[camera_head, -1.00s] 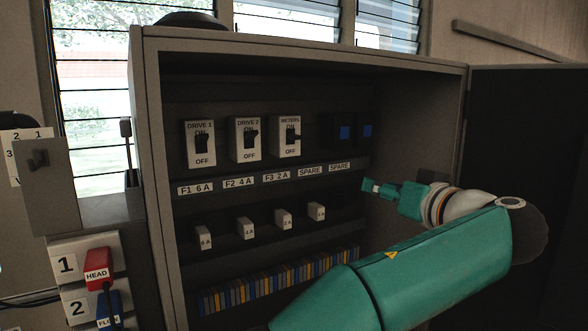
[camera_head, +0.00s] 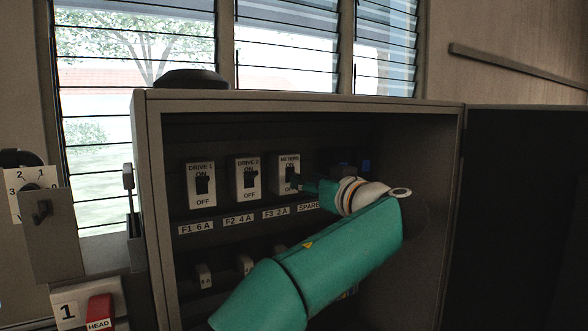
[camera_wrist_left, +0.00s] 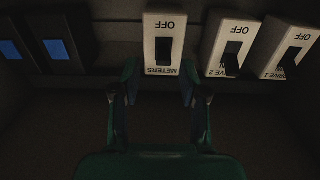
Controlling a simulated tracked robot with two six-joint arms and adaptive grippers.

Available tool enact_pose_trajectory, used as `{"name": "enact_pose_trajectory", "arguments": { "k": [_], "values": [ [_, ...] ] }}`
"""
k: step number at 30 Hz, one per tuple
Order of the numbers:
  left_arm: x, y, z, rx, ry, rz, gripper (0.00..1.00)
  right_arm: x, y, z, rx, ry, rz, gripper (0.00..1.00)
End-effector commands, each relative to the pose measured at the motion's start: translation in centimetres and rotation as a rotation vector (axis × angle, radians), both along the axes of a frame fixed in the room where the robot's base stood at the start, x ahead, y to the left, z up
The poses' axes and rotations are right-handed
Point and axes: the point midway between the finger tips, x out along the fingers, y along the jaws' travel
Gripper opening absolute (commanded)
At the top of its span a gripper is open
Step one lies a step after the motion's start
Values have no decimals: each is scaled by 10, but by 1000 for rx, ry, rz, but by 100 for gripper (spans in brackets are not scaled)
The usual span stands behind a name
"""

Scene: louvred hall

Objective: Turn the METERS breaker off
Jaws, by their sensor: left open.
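The METERS breaker (camera_head: 281,175) is a white plate with a black lever, third in the top row inside the grey cabinet. In the left wrist view it appears upside down (camera_wrist_left: 152,45), with its lever (camera_wrist_left: 164,50) nearer the ON end; OFF is uncovered. My left gripper (camera_head: 305,186) is just right of the breaker in the head view. In the wrist view its open fingers (camera_wrist_left: 160,88) lie on either side of the plate's METERS end, with nothing between them. Whether they touch the plate I cannot tell. My right gripper is not in view.
The DRIVE 2 breaker (camera_head: 238,190) and DRIVE 1 breaker (camera_head: 192,192) stand to the left, with levers toward ON. Blue-marked spare modules (camera_wrist_left: 57,50) are on the other side. The cabinet's side wall (camera_head: 147,200) bounds the left; its dark door (camera_head: 525,220) is at right.

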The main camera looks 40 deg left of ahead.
Motion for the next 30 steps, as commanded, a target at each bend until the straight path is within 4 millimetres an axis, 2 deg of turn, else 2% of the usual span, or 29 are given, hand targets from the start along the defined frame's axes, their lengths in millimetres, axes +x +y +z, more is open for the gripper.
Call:
{"name": "enact_pose_trajectory", "arguments": {
  "k": [1, 6, 18, 20, 26, 30],
  "values": [
    [1, 9, 3, -1, 1, 4, 44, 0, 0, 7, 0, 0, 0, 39],
    [7, 28, 2, 0, 1, 2, 44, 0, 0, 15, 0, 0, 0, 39],
    [10, 35, -1, 0, 0, 0, 44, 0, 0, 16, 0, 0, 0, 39],
    [9, 35, -1, 0, 0, 1, 35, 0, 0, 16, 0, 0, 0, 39],
    [10, 35, 0, 0, 0, 0, 2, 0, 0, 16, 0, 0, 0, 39],
    [10, 35, 0, 1, 1, -2, 0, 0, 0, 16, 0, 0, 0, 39]
  ]
}}
